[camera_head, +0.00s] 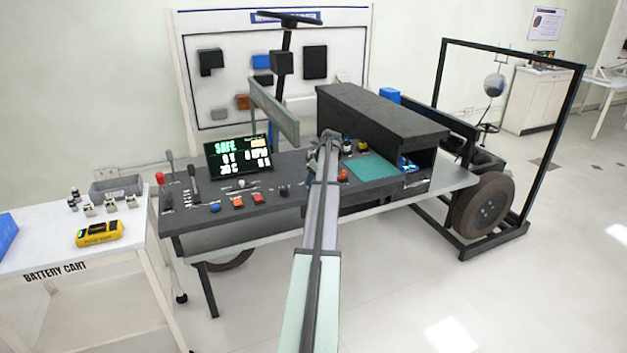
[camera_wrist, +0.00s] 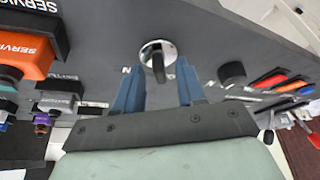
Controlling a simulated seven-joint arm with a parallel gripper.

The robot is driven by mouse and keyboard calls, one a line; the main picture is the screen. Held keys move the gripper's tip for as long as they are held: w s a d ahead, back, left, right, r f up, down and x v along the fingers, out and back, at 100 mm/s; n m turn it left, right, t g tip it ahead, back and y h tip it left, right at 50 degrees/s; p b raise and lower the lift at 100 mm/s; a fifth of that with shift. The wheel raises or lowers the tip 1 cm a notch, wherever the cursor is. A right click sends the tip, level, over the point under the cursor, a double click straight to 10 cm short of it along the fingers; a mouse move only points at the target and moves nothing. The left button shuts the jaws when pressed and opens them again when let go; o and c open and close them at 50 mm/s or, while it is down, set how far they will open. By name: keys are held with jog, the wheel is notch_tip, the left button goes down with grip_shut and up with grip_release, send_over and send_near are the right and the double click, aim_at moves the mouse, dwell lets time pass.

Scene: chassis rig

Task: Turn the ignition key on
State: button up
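The ignition key switch (camera_wrist: 157,52) shows in the wrist view as a round silver disc with a dark key piece, on the dark sloped panel. Lettering beside it is partly covered by my fingers. My gripper (camera_wrist: 159,80) has its two blue fingers spread apart, one to each side of the key, with the tips just short of or around it; depth is hard to judge. Nothing is visibly held. In the head view my arm reaches over the control bench (camera_head: 185,220) and hides the key and the fingers.
A black knob (camera_wrist: 232,73) and red and orange buttons sit right of the key in the wrist view; an orange service block (camera_wrist: 25,55) is left. A display (camera_head: 238,155) reads SAFE. A black housing (camera_head: 382,115) stands right of my arm. A battery cart (camera_head: 60,240) stands left.

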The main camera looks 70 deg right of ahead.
jog(key=shift+f, duration=0.15)
grip_shut()
dwell(0.4)
